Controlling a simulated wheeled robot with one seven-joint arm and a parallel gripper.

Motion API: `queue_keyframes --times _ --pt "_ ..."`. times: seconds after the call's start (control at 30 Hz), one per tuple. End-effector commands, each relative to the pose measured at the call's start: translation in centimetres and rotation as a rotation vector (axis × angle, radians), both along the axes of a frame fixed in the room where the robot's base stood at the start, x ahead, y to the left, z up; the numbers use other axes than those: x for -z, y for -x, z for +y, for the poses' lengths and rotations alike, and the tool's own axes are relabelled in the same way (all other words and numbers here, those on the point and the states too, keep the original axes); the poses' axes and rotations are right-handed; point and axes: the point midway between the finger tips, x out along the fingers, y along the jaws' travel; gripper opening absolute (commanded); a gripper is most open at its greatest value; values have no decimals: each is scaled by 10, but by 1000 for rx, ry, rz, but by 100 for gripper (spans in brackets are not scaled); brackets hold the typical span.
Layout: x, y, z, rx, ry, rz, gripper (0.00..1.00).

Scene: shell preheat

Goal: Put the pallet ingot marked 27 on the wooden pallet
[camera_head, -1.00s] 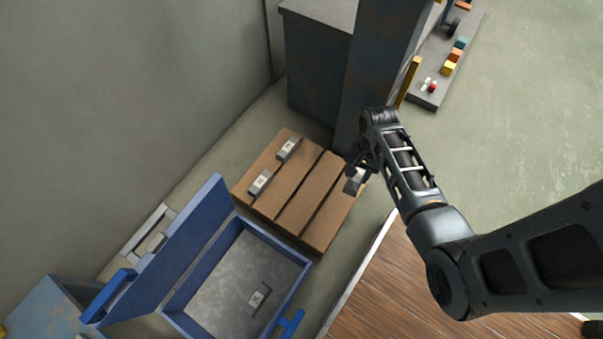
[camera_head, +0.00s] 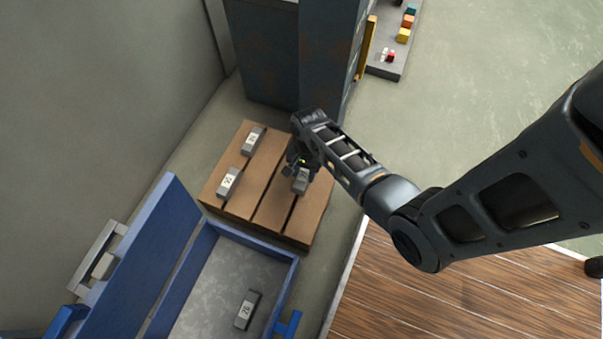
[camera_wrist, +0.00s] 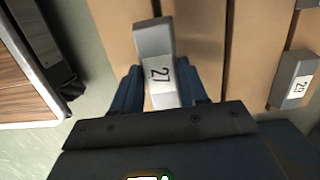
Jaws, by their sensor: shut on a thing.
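The grey ingot marked 27 (camera_wrist: 155,62) is between the fingers of my gripper (camera_wrist: 165,92), which is shut on it. In the head view the ingot (camera_head: 302,181) is over the right part of the wooden pallet (camera_head: 270,207). I cannot tell whether it touches the boards or hangs just above them. My gripper (camera_head: 296,166) partly hides it. Two other grey ingots lie on the pallet's left side, one farther back (camera_head: 253,139) and one nearer (camera_head: 228,182). One marked ingot (camera_wrist: 293,78) also shows at the right in the wrist view.
An open blue case (camera_head: 252,238) stands in front of the pallet with another ingot (camera_head: 247,310) inside. A dark steel column (camera_head: 325,60) rises right behind the pallet. A wood-plank surface (camera_head: 430,300) lies to the right. The pallet's middle boards are bare.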

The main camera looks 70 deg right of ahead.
Motion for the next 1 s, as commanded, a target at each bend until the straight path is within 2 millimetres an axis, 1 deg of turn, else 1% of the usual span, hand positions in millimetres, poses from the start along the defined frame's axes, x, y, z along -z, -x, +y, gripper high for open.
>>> queue_keyframes --times 0.03,0.17,0.27,0.4,0.47,0.73,0.87,0.9,1.0 --pt "3 -4 1 -1 1 -1 0" --pt "7 -6 3 1 0 0 0" --pt "17 -6 3 2 0 1 0" --pt "38 -6 3 0 0 0 0" --pt "44 -6 3 0 0 0 0" --pt "43 -6 3 0 1 -1 0" --pt "46 -6 3 0 1 -1 0" --pt "46 -6 3 0 1 0 46" --pt "46 -6 3 0 1 0 55"
